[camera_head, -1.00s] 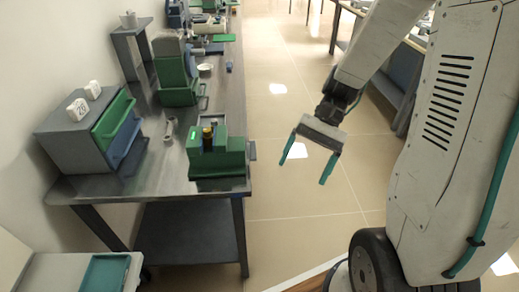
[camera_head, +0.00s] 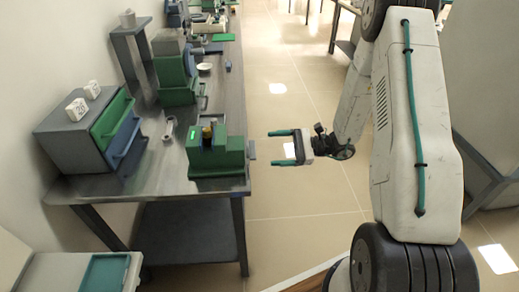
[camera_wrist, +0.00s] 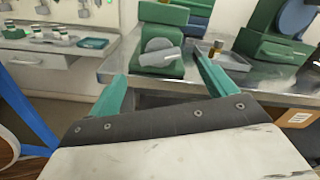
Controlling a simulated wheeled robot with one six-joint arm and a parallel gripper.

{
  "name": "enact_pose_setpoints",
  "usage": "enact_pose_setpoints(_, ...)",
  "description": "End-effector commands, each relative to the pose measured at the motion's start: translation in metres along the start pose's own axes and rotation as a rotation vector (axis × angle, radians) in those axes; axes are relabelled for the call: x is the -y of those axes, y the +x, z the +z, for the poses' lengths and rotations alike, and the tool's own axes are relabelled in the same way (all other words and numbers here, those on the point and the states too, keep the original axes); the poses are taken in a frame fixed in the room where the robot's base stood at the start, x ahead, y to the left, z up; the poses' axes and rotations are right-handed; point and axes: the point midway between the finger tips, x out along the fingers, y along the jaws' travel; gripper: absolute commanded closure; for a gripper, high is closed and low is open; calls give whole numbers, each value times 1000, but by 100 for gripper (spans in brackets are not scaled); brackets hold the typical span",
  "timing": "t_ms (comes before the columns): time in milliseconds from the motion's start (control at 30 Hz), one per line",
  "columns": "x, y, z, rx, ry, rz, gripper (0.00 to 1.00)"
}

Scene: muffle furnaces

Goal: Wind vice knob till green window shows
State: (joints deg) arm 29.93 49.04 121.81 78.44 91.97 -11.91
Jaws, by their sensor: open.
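The green vice (camera_head: 216,158) stands on the metal bench near its front end. A small dark and yellow piece (camera_head: 207,134) stands at its top, and a small bright green patch shows near its upper left. A grey knob (camera_head: 251,149) sticks out from its right side. In the wrist view the knob (camera_wrist: 161,50) looks like a round grey disc with a pale bar across it, on the green vice body (camera_wrist: 160,14). My gripper (camera_head: 272,147) is open and empty, level in front of the knob and apart from it. In the wrist view the knob lies between the fingertips (camera_wrist: 160,68).
A grey drawer cabinet (camera_head: 68,140) with green and blue drawers stands left of the vice on the bench (camera_head: 165,185). A green device (camera_head: 175,75) and a white dish (camera_head: 205,67) stand behind. The floor aisle (camera_head: 290,195) right of the bench is clear.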

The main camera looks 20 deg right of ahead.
Motion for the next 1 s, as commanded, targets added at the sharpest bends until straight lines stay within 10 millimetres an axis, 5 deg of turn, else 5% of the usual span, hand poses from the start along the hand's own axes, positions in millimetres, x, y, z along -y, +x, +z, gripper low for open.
enact_pose_setpoints(300, -1, 50, 0, 1, 0, 5, 16)
enact_pose_setpoints(700, -1, 61, 0, -1, 0, 4, 16)
enact_pose_setpoints(900, -1, 61, 0, -1, 0, 4, 61)
enact_pose_setpoints(1000, -1, 61, 0, -1, 3, 4, 61)
